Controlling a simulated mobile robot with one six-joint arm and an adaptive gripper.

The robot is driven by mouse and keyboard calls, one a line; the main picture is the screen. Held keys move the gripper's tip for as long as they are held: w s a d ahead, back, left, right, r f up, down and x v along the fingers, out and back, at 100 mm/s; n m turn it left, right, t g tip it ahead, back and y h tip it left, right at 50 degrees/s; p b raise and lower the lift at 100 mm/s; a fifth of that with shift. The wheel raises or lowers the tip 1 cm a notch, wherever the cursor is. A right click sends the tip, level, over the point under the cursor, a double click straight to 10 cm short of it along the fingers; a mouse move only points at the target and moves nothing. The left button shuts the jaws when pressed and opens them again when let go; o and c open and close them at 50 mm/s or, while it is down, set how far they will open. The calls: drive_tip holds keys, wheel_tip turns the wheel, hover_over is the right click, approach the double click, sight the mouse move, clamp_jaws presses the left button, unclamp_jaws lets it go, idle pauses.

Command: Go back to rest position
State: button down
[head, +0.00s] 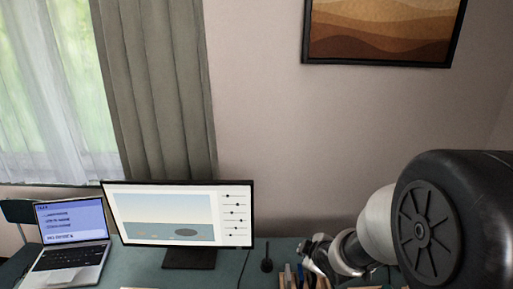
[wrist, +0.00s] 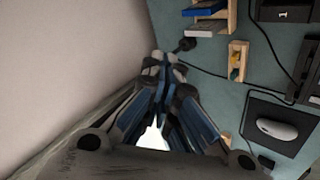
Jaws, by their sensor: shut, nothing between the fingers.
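My gripper (wrist: 165,62) is in the middle of the wrist view, its two fingers brought together at the tips with nothing between them. It hangs beside the pale wall, near the edge of the teal table (wrist: 215,75). In the head view my arm comes in from the right, and its wrist end reaches down over the back of the table (head: 232,272). The fingertips are not clear in the head view.
A monitor (head: 180,215) and a laptop (head: 70,240) stand at left. A small dark stand (head: 267,264) is near my arm. The wrist view shows a wooden rack with books (wrist: 207,28), a small wooden holder (wrist: 237,62), cables and a mouse (wrist: 277,129) on a dark pad.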

drive_tip(key=s+d+r+m+g+h, duration=0.25)
drive_tip(key=s+r+m, duration=0.45)
drive_tip(key=s+r, duration=0.5)
drive_tip(key=s+a+r+m+g+y, duration=0.1)
drive_tip(key=s+m, duration=0.2)
drive_tip(key=s, duration=0.5)
drive_tip(key=s+a+m, duration=0.1)
drive_tip(key=s+m, duration=0.2)
drive_tip(key=s, duration=0.6)
drive_tip(key=shift+s+a+r+g+y, duration=0.15)
drive_tip(key=shift+a+r+g+y, duration=0.15)
drive_tip(key=shift+r+g+y, duration=0.05)
